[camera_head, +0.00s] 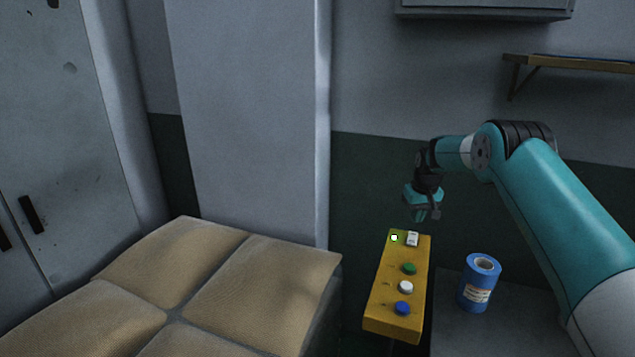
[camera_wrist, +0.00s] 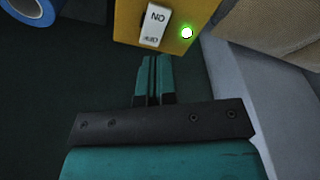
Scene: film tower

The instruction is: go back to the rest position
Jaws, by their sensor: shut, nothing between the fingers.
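My gripper (camera_head: 422,214) is teal and black and hangs above the far end of a yellow control box. In the wrist view its two fingers (camera_wrist: 153,80) point up the picture and are closed together with nothing between them. The fingertips lie just short of the white rocker switch (camera_wrist: 156,24) on the yellow box (camera_wrist: 128,20), seemingly apart from it. The switch also shows in the head view (camera_head: 412,239), beside a lit lamp (camera_head: 394,238). The lamp glows with a green rim in the wrist view (camera_wrist: 186,33).
The yellow box also carries a green button (camera_head: 409,269), a white button (camera_head: 405,287) and a blue button (camera_head: 403,308). A blue roll (camera_head: 480,283) stands on a grey surface (camera_head: 450,335) to the right. A tan padded seat (camera_head: 262,290) is at left. A wall shelf (camera_head: 580,63) is upper right.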

